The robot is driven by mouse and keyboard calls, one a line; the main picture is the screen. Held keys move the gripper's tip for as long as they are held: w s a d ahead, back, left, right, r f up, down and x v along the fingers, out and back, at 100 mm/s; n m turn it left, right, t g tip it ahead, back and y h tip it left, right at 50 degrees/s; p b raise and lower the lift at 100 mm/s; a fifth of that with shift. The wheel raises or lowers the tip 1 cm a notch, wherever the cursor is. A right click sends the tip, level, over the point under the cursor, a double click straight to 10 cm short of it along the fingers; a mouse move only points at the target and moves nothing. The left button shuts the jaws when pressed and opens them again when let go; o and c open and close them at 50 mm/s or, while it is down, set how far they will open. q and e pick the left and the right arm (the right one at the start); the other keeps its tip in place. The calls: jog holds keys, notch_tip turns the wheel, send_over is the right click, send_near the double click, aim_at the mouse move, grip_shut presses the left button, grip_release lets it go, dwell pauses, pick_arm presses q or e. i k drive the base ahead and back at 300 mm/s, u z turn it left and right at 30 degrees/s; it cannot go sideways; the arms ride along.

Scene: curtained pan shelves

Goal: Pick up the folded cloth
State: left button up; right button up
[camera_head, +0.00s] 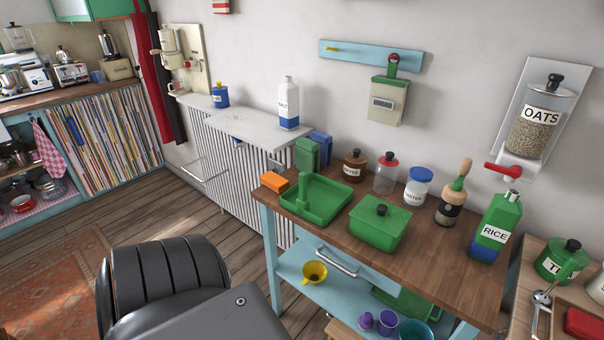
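I see no cloth that is clearly folded. A pink checkered cloth (49,160) hangs on the front of the shelf unit at the far left. A dark red flat item (585,324) lies in a wooden tray at the lower right edge; I cannot tell whether it is cloth. Neither of my grippers is in view. Dark parts of my own body fill the lower left middle.
A wooden-topped blue table (455,257) holds a green tray (331,211), a green lidded box (380,229), several jars and a rice bottle (495,228). A yellow funnel (315,273) sits on its lower shelf. Wooden floor (190,220) is open at the left.

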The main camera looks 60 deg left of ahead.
aim_at(274, 182)
jog(key=u, duration=2)
jog(key=k, duration=0.5)
jog(key=z, duration=0.55)
jog(key=i, duration=1.25)
jog(key=u, duration=0.1)
